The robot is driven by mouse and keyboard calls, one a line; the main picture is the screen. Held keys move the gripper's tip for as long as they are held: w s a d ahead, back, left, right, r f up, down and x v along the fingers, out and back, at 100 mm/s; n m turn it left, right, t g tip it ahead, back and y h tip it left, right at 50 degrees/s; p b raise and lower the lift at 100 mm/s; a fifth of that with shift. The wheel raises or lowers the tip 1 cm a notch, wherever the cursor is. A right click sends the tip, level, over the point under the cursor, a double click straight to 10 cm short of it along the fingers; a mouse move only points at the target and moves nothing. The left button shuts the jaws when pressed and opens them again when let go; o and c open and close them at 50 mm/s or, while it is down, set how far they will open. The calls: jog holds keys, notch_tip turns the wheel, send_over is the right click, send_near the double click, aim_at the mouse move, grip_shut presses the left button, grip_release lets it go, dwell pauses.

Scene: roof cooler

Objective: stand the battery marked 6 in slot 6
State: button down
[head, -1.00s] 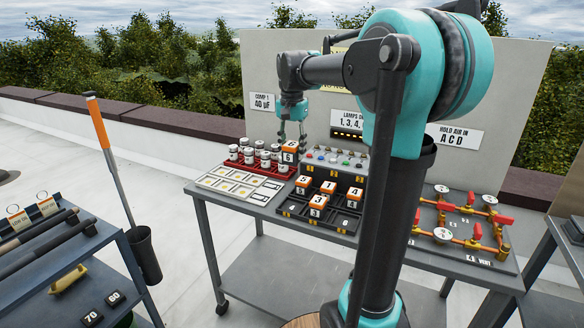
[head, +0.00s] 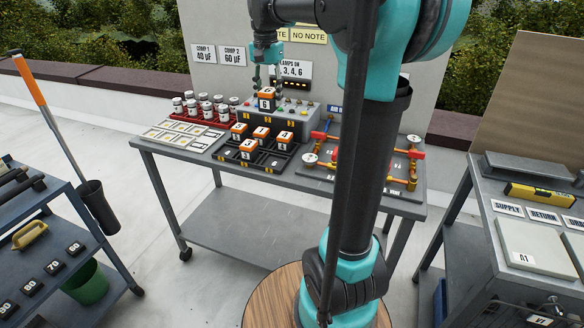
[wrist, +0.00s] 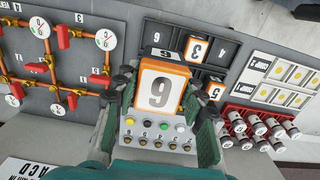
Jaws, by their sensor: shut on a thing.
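The battery marked 6 (head: 266,99), an orange and white block, is held upright in my gripper (head: 267,90). In the wrist view the battery (wrist: 160,90) sits between the two fingers, its 6 facing the camera. Batteries 5 (head: 238,130), 1 (head: 261,133), 4 (head: 285,138) and 3 (head: 247,148) stand in the tray. Slot 6 (head: 275,163), front right, looks empty. The held battery hides part of the tray in the wrist view.
The grey lamp box (head: 300,125) stands behind the tray. A red rack of jars (head: 205,112) and a white card panel (head: 172,139) are to the left. A pipe board with gauges and red valves (head: 345,160) is close on the right.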

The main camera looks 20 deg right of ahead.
jog(key=f, duration=1.5)
jog(key=shift+s+d, duration=0.2)
jog(key=shift+d, duration=0.15)
jog(key=shift+f, duration=2.5)
jog(key=shift+f, duration=0.1)
jog(key=c, duration=0.9)
grip_release()
notch_tip(320, 180, up, 12)
jog(key=s+d+f+n+t, duration=0.2)
jog(key=s+f+n, duration=0.1)
jog(key=s+f, duration=0.6)
jog(key=s+d+f+n+t, duration=0.2)
jog(key=s+f+n, duration=0.2)
jog(key=s+f, duration=0.6)
jog(key=s, duration=0.3)
jog(key=shift+f, duration=0.3)
